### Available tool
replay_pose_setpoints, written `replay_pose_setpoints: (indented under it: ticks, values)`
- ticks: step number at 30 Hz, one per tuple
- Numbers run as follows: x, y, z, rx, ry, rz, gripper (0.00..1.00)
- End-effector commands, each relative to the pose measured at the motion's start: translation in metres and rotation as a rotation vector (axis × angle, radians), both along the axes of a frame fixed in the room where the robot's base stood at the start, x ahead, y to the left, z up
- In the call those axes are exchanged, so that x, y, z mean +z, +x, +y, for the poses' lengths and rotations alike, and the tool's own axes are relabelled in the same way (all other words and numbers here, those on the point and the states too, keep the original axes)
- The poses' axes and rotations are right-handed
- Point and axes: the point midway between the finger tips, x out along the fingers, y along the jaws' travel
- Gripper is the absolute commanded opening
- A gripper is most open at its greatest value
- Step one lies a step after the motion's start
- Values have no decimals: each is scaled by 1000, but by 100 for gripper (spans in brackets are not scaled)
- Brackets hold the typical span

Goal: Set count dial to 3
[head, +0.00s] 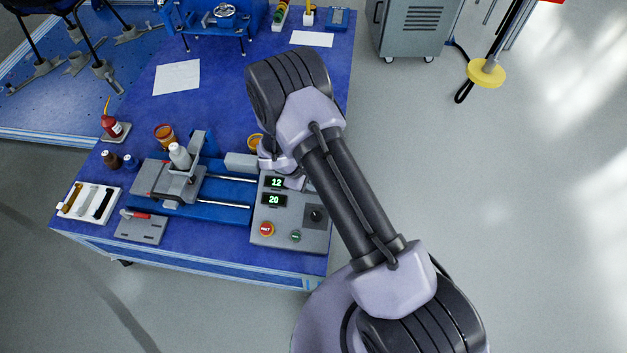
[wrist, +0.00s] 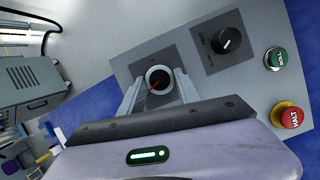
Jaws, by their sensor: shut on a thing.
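The grey control box (head: 262,213) stands at the front right of the blue bench. Its two green displays read 12 (head: 277,183) and 20 (head: 274,200). In the wrist view a round dial with a red pointer line (wrist: 158,78) sits between the fingers of my gripper (wrist: 161,91), which is shut on it. I cannot read any label for this dial; in the head view my arm hides it. A second, black knob (wrist: 227,40) is beside it, free of the gripper, and also shows in the head view (head: 316,214).
A red HALT button (wrist: 289,116) and a green button (wrist: 277,59) are on the same panel. Left of the box are a slide fixture with a grey carriage (head: 166,180), a white tool tray (head: 88,201) and small bottles.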

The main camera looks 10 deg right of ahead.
Motion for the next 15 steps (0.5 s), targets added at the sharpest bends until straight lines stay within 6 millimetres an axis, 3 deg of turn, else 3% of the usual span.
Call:
replay_pose_setpoints:
  ticks: [15]
  values:
    - [0, -1, 0, 113, -43, 18, 0]
